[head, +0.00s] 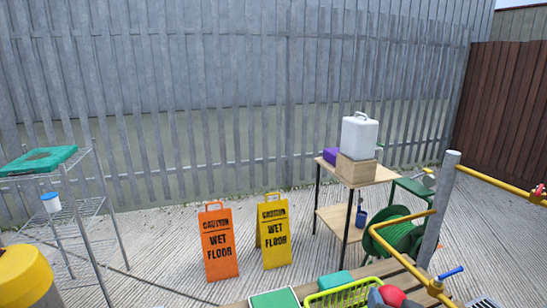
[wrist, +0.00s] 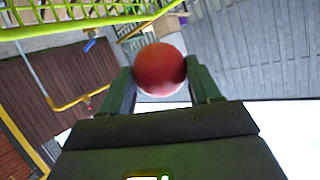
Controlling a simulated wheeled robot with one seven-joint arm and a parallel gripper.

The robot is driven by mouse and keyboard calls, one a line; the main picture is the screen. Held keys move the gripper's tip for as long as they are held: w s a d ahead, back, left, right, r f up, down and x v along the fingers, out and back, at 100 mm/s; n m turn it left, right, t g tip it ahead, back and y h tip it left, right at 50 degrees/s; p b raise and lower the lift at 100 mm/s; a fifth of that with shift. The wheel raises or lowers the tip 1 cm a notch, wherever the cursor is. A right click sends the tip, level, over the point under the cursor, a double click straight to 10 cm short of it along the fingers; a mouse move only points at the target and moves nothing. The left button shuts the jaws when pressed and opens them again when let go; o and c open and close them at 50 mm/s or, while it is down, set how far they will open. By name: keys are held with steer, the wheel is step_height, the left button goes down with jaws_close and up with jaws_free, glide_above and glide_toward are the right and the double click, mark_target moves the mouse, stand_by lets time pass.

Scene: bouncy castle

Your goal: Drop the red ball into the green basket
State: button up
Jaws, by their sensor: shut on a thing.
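The red ball (wrist: 160,69) sits between the two dark fingers of my gripper (wrist: 161,85) in the wrist view, and the gripper is shut on it. A lime green slatted basket (wrist: 70,14) shows along the top left of the wrist view, apart from the ball in the picture. In the head view, the basket's rim (head: 343,294) shows at the bottom edge, and its lower part is cut off. A red rounded thing (head: 393,295) shows at the basket's right end; I cannot tell whether it is the held ball. My gripper cannot be made out clearly there.
A green-topped box (head: 274,299) stands left of the basket. A yellow rail (head: 412,270) and a grey post (head: 437,210) are to the right. Orange (head: 219,243) and yellow (head: 274,233) wet floor signs and a wooden table (head: 383,175) stand behind.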

steer(key=shift+f+b, duration=0.75)
steer(key=shift+f, duration=0.65)
